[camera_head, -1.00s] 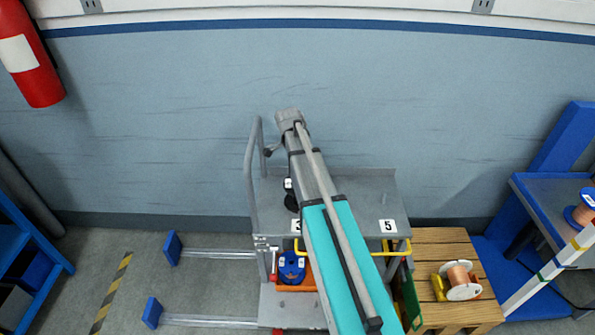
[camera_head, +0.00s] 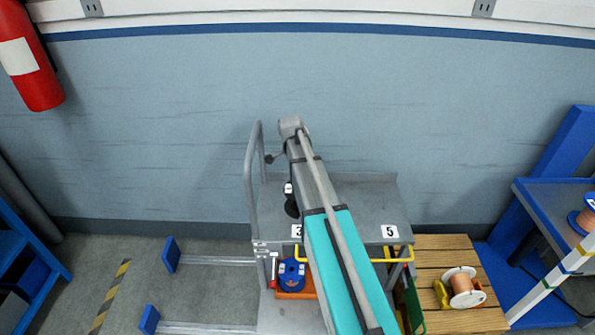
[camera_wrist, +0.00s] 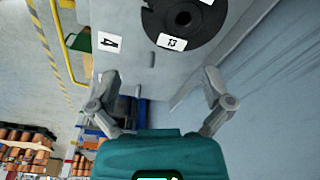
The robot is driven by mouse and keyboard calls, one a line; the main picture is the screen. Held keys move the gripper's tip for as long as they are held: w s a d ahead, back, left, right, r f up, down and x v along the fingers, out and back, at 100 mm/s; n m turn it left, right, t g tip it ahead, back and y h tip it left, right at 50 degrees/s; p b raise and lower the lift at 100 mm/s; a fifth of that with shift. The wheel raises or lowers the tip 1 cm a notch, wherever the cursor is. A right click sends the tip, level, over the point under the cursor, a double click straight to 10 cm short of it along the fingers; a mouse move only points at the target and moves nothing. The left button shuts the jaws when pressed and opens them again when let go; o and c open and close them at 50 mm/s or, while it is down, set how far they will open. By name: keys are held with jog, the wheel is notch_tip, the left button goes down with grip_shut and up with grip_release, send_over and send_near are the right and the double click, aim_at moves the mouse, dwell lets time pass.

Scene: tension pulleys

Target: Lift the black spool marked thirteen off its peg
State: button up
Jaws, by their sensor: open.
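The black spool (camera_wrist: 205,22) with a white label reading 13 is at the top of the wrist view, cut off by the frame edge. A dark round hole or peg end shows at its centre. It lies on a grey surface (camera_wrist: 135,60). My gripper (camera_wrist: 160,92) is open and empty, its two fingers spread apart, with the spool ahead of them and not between them. In the head view a black object (camera_head: 291,208), likely the same spool, shows partly behind my arm on the grey cart top (camera_head: 365,205). My gripper is hidden there.
Cart-top labels include 5 (camera_head: 390,231). The cart has a grey tubular handle (camera_head: 250,185) on its left. A blue spool (camera_head: 291,272) sits on the lower shelf. A wooden pallet (camera_head: 440,258) with a copper-wound spool (camera_head: 465,288) stands right. The wall (camera_head: 450,120) is close behind.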

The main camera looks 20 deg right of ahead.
jog(key=shift+d+f+b, duration=0.3)
jog(key=shift+f+b, duration=1.6)
jog(key=shift+f, duration=0.1)
jog(key=shift+d+f+b, duration=0.3)
jog(key=shift+f+b, duration=1.6)
jog(key=shift+f, duration=0.1)
jog(key=shift+d+f+b, duration=0.3)
jog(key=shift+f+b, duration=1.6)
jog(key=shift+f, duration=0.1)
jog(key=c, duration=1.1)
jog(key=shift+c, duration=0.3)
jog(key=shift+s+r+p, duration=0.1)
jog(key=shift+r+p, duration=0.5)
jog(key=shift+p, duration=0.05)
jog(key=shift+c, duration=0.6)
